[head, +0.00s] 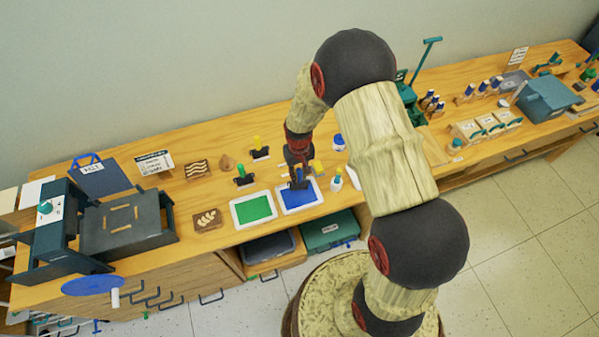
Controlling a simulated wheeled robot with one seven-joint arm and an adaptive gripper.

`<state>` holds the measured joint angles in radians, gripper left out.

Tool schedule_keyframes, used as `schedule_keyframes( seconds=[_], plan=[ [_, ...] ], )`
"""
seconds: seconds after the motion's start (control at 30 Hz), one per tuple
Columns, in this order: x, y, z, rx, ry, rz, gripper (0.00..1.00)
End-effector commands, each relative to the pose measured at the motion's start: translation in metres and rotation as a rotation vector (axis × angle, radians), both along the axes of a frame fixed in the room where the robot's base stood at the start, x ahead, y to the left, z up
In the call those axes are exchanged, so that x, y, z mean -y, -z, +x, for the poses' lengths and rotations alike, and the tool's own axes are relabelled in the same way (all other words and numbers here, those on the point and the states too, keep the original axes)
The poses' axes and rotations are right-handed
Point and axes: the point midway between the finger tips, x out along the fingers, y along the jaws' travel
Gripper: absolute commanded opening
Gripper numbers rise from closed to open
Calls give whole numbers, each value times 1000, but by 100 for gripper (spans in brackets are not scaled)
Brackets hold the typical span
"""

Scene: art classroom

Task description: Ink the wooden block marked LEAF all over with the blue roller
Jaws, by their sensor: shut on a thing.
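My gripper (298,172) is over the tray of blue ink (312,200), pointing down. It is shut on the blue roller (299,184), which is small, dark and mostly hidden by the fingers. The roller is at or just above the ink; I cannot tell if it touches. A brown wooden block with a pale leaf-like carving (208,219) lies left of the trays, near the front edge. Its lettering is too small to read. No blue shows on its top. A second block with wavy lines (197,169) lies behind it.
A green ink tray (235,222) sits between the leaf block and the blue tray. A green roller (244,177) and a yellow-handled one (259,150) stand behind. Bottles (337,182) are right of the blue tray. A dark press (125,225) stands at left.

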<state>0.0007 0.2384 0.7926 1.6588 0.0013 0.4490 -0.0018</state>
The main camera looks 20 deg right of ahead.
Motion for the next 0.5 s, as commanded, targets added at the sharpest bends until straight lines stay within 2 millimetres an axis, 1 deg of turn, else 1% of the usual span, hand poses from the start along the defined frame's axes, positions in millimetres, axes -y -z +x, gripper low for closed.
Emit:
schedule_keyframes(
  seconds=[0.27, 0.5],
  plan=[
    [0, 12, 1, -3, 0, 0, 0],
    [0, 35, 1, -2, 0, 0, 0]
  ],
)
